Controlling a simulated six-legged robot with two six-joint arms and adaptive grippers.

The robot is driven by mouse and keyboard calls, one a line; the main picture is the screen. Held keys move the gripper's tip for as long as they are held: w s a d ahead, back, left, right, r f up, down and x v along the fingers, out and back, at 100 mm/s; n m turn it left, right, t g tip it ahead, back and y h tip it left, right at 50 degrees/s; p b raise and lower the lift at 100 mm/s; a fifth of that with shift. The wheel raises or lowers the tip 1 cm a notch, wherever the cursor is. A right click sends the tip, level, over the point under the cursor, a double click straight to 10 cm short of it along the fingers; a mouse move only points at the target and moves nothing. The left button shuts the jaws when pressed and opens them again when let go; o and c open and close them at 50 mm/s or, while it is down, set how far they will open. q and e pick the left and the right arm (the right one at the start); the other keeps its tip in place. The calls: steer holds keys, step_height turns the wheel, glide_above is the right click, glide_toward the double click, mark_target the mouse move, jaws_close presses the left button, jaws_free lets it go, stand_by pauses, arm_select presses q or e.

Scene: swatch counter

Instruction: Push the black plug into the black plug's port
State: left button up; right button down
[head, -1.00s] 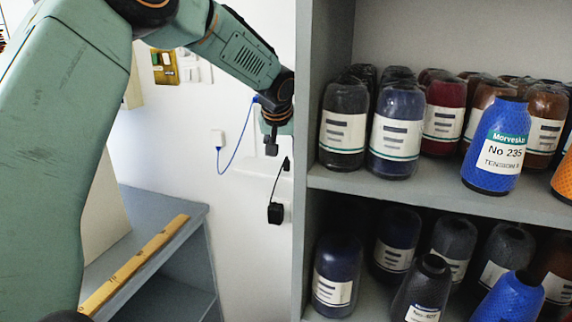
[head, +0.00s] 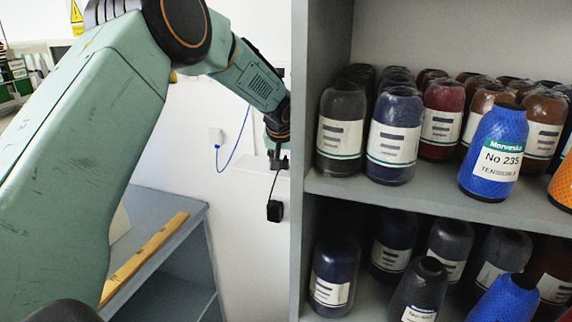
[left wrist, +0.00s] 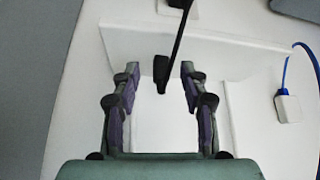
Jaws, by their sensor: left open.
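The black plug (left wrist: 161,70) shows in the left wrist view at the end of a short black cable, in front of a white ledge (left wrist: 125,42). My left gripper (left wrist: 158,92) is open, its fingers on either side of the plug with gaps on both sides. In the head view my left gripper (head: 278,160) is at the wall ledge just left of the shelf, where the cable's upper end is. The cable runs down to a black adapter (head: 275,211) on the wall. I cannot make out the plug's port. My right gripper is not in view.
A grey shelf (head: 325,184) with several thread cones stands close to the right of my left gripper. A blue cable (head: 238,144) runs from a white adapter (head: 216,136) on the wall. A wooden strip (head: 150,252) lies on a grey bench at lower left.

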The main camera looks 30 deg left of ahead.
arm_select(q)
steer(key=shift+s+r, duration=0.1)
steer(key=shift+s, duration=0.05)
steer(key=shift+s+r, duration=0.1)
steer(key=shift+s, duration=0.05)
steer(key=c, duration=0.3)
steer(key=shift+w+f, duration=0.2)
steer(key=c, duration=0.4)
jaws_close()
steer(key=shift+r, duration=0.1)
steer(key=shift+s+r, duration=0.1)
